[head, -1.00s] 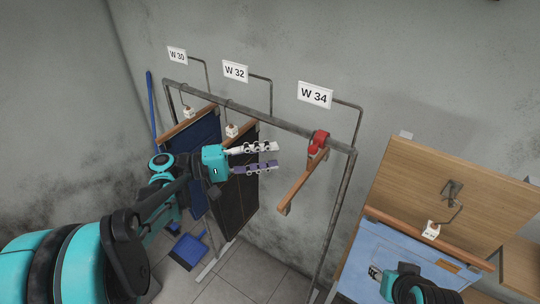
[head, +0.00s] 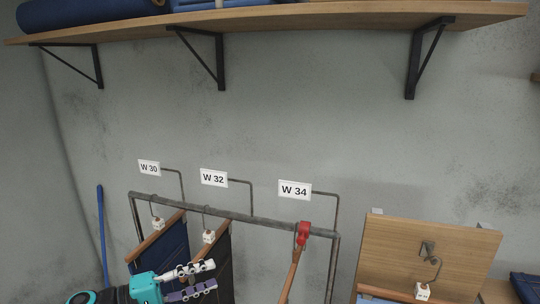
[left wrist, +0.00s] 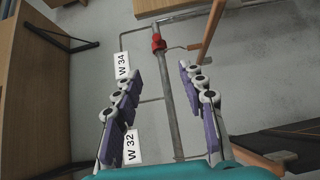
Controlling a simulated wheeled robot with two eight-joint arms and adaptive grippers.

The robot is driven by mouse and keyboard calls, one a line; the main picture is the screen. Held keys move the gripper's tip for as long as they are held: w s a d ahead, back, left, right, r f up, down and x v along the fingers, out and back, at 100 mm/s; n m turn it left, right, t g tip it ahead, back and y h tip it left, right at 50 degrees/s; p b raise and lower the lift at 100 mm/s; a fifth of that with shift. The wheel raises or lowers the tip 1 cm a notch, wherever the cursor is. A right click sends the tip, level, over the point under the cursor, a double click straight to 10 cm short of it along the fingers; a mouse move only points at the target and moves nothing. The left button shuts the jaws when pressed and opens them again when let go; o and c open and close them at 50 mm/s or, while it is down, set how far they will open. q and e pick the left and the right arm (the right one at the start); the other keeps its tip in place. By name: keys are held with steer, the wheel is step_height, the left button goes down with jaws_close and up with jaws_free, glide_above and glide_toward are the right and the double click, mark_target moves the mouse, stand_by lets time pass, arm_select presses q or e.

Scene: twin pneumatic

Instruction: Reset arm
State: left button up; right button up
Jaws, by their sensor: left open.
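My left gripper (head: 190,281) is open and empty at the bottom of the head view, in front of the dark hanging cloth on the rack. In the left wrist view its two fingers (left wrist: 160,112) stand wide apart, with the rack's grey rail (left wrist: 172,90) showing between them. A red clip (head: 303,233) sits on the rail under the W 34 sign (head: 295,190), with a wooden bar (head: 290,275) below it. My right gripper is not in the head view.
The W 30 sign (head: 149,168) and W 32 sign (head: 214,178) stand over hanging cloths. A wooden shelf (head: 300,18) on black brackets runs along the top. A wooden board (head: 425,250) with a hook and white tag stands at the right. The wall between is bare.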

arm_select(q)
steer(key=s+d+f+g+y+b, duration=0.1)
steer(key=s+d+f+y+b, duration=0.15)
steer(key=f+b, duration=0.45)
steer(key=s+d+f+m+g+y+b, duration=0.1)
steer(key=s+f+y+b, duration=0.15)
steer(key=f, duration=0.85)
steer(key=s+d+f+y+b, duration=0.1)
steer(key=s+f+y+b, duration=0.3)
steer(key=f, duration=0.4)
steer(key=s+a+f+m+y+b, duration=0.2)
steer(key=a+f+y+b, duration=0.1)
steer(key=f+b, duration=0.2)
steer(key=s+a+f+m+t+y+b, duration=0.1)
steer(key=s+a+f+m+y+b, duration=0.1)
steer(key=f, duration=0.7)
steer(key=s+a+y+b, duration=0.1)
steer(key=a+b, duration=0.1)
steer(key=b, duration=0.1)
steer(key=shift+s+y, duration=0.3)
steer(key=shift+y, duration=0.1)
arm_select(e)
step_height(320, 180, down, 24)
arm_select(q)
steer(key=shift+f, duration=0.15)
